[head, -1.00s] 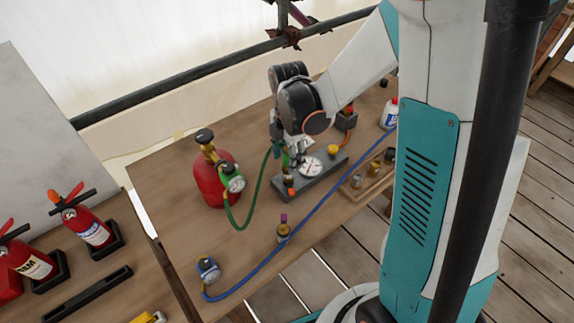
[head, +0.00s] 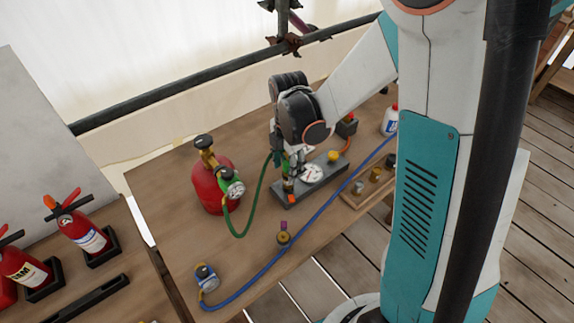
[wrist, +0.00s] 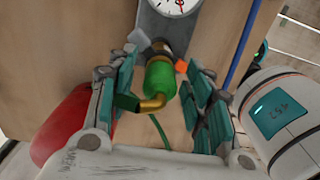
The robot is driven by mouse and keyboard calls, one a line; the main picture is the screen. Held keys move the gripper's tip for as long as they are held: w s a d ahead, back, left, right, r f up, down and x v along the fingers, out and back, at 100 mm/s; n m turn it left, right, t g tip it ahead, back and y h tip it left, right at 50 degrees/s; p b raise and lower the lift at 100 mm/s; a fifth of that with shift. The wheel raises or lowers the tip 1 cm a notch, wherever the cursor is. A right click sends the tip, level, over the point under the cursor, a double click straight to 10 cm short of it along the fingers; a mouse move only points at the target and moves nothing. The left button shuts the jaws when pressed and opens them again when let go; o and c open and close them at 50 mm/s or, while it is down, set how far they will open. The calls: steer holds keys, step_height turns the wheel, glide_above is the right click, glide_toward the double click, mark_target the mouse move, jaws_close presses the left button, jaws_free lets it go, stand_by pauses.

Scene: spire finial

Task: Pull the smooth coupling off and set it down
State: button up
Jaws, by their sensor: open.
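A green, smooth-looking cylindrical coupling (wrist: 160,78) sits at the near end of a grey block (wrist: 158,28), on a brass fitting (wrist: 158,50). A brass elbow (wrist: 152,104) comes out of its near end. My gripper (wrist: 162,88) is open, with one finger pad on each side of the coupling and a visible gap on both sides. In the head view my gripper (head: 290,165) points down over the left end of the block (head: 318,178), largely hiding the coupling. A white dial gauge (head: 312,174) sits on the block.
A red cylinder (head: 212,186) with a green hose (head: 241,232) stands left of the gripper. A blue hose (head: 330,205) crosses the table's front. A wooden tray (head: 352,201) with small fittings lies right.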

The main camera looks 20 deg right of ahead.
steer(key=shift+c, duration=0.6)
jaws_close()
steer(key=shift+r, duration=0.15)
steer(key=shift+r+p, duration=1.9)
steer(key=shift+r, duration=1)
